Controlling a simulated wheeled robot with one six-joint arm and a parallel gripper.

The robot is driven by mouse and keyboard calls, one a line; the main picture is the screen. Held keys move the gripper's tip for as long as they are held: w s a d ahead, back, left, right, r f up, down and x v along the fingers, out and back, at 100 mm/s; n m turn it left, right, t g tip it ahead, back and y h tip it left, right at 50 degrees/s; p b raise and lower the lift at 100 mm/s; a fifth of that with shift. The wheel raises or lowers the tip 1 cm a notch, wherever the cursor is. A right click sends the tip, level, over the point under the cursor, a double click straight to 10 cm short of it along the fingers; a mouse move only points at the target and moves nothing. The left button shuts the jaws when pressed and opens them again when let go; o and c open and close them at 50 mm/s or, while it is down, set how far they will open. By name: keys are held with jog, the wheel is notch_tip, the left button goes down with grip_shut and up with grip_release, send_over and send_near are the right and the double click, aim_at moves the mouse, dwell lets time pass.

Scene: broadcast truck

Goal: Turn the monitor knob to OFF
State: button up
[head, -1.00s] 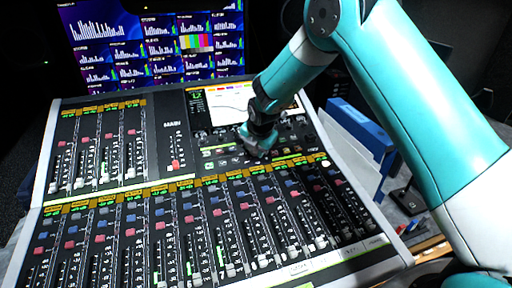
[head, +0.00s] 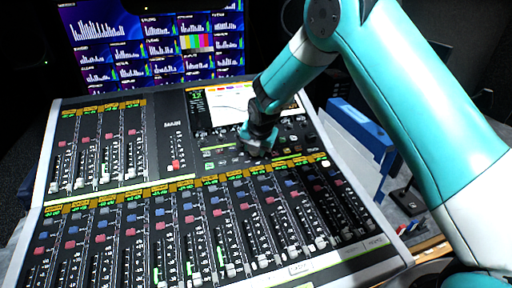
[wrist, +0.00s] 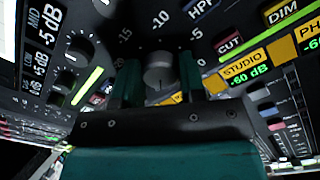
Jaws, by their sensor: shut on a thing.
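The monitor knob (wrist: 159,72) is a grey round knob in the wrist view, with a printed scale around it showing -15, -10 and -5. My gripper (wrist: 160,80) has its two teal fingers on either side of this knob and is shut on it. In the head view my gripper (head: 257,143) is down at the mixing console's (head: 170,122) upper right section, below the small screen. There the knob is hidden behind the gripper. I cannot read an OFF mark or the knob's pointer clearly.
Other knobs, such as one (wrist: 80,48) at the left in the wrist view, sit close by. CUT and DIM buttons lie to the right. Faders fill the console's front. A large monitor (head: 155,45) stands behind, and a blue part (head: 362,128) is at the right.

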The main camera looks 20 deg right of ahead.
jog(key=o, duration=0.9)
jog(key=shift+r, duration=0.1)
jog(key=b+v, duration=0.1)
jog(key=v, duration=1.6)
jog(key=shift+s+r, duration=0.15)
jog(key=shift+s, duration=0.05)
